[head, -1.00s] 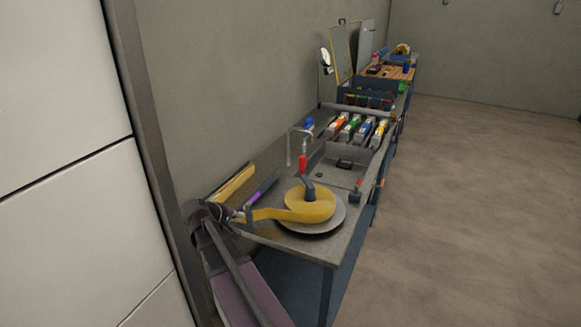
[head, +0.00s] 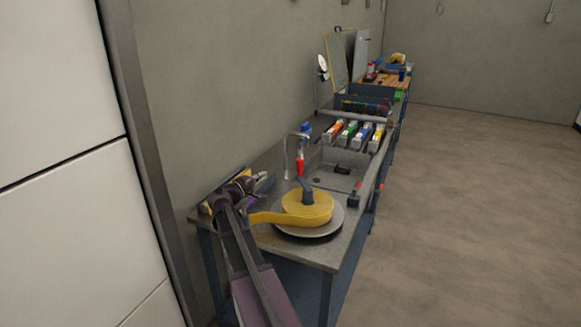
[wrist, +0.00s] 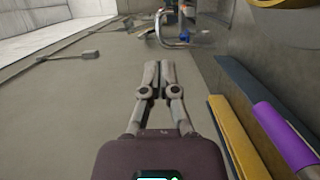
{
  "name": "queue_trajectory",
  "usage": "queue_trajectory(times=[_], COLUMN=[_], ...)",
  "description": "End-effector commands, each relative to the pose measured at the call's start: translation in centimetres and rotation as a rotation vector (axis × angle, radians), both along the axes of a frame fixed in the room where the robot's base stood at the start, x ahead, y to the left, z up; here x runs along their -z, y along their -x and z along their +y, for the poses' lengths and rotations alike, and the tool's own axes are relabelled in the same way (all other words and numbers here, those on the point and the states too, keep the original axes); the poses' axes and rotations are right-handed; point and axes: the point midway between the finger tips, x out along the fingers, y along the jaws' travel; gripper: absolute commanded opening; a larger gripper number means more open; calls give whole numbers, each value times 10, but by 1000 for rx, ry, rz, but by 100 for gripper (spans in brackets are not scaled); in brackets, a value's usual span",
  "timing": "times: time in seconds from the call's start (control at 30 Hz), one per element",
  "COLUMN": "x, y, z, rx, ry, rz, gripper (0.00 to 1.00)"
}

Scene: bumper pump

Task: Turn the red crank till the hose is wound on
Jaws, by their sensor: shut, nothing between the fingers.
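The red crank handle (head: 300,167) stands upright on a dark arm above the hub of the yellow hose reel (head: 318,208). The flat yellow hose is coiled on a round grey plate (head: 336,224). A loose tail of hose (head: 262,217) runs left from the coil towards my arm. My gripper (head: 268,178) is over the back left part of the bench, left of the crank and apart from it. In the wrist view my gripper (wrist: 158,66) has its fingers together with nothing between them. The red crank is not clearly visible there.
A yellow bar (wrist: 232,140) and a purple cylinder (wrist: 285,135) lie right of my gripper in the wrist view. A tap (head: 288,150) and sink (head: 338,175) are behind the reel. A grey wall borders the bench's left; open floor lies right.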

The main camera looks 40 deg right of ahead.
Motion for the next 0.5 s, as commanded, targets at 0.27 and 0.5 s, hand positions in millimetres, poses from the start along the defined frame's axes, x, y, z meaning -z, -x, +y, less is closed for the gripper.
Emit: queue_trajectory(times=[0.27, 0.5], x=[0, 0], y=[-1, -4], z=[-5, -27], rx=[1, 2], ry=[-1, -2], rz=[-1, -1], gripper=[0, 0])
